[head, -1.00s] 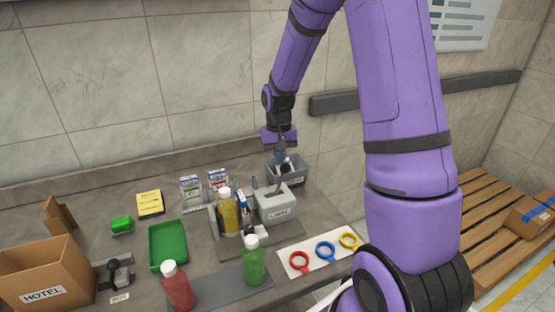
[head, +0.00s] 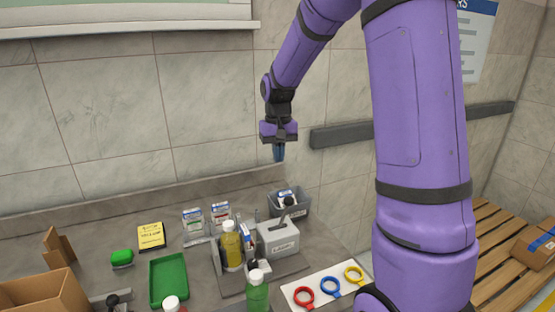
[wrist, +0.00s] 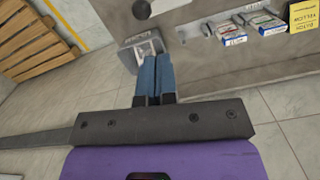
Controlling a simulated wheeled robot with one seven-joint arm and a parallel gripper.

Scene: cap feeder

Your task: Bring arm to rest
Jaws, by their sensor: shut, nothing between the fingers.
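My gripper (head: 279,152) hangs from my purple arm above the back of the counter (head: 120,205), pointing down. Its blue fingers are shut together and empty, as the wrist view (wrist: 153,78) also shows. The grey bin (head: 302,205) stands on the counter below and slightly right of the fingers, with a clear gap between. In the wrist view the bin (wrist: 128,57) lies partly behind the fingertips. The light grey cap feeder box (head: 278,240) with a dark lever stands in front of the bin.
A yellow bottle (head: 231,247) and a green bottle (head: 256,292) stand near the feeder. A green tray (head: 169,280), a cardboard box (head: 45,296) and small cartons (head: 194,222) are further left. Coloured rings (head: 330,287) lie on a white board. The wall (head: 215,120) is close behind the gripper.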

